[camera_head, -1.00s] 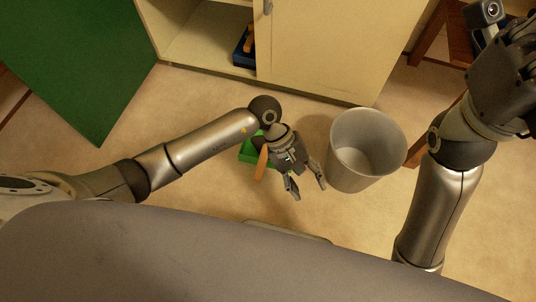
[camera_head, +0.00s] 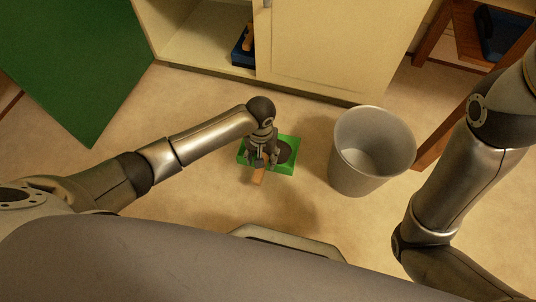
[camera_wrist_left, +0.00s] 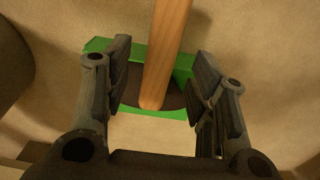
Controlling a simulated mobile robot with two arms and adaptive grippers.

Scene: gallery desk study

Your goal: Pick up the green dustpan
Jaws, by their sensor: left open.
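The green dustpan (camera_head: 285,167) lies on the floor in front of the cabinet, with a wooden handle (camera_head: 259,178) pointing toward me. My left gripper (camera_head: 259,160) is over the dustpan and hides part of it. In the left wrist view the gripper (camera_wrist_left: 160,92) is open, with one finger on each side of the wooden handle (camera_wrist_left: 166,50). The green pan (camera_wrist_left: 98,46) shows behind the fingers, with a dark area in its middle. I cannot tell whether the fingers touch the handle. My right gripper is out of view; only its arm shows at the right.
A grey bin (camera_head: 371,152) stands on the floor to the right of the dustpan. The cabinet (camera_head: 335,45) is behind, with its green door (camera_head: 75,65) open at the left and a blue item (camera_head: 243,47) inside. Wooden furniture (camera_head: 445,130) stands at the right.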

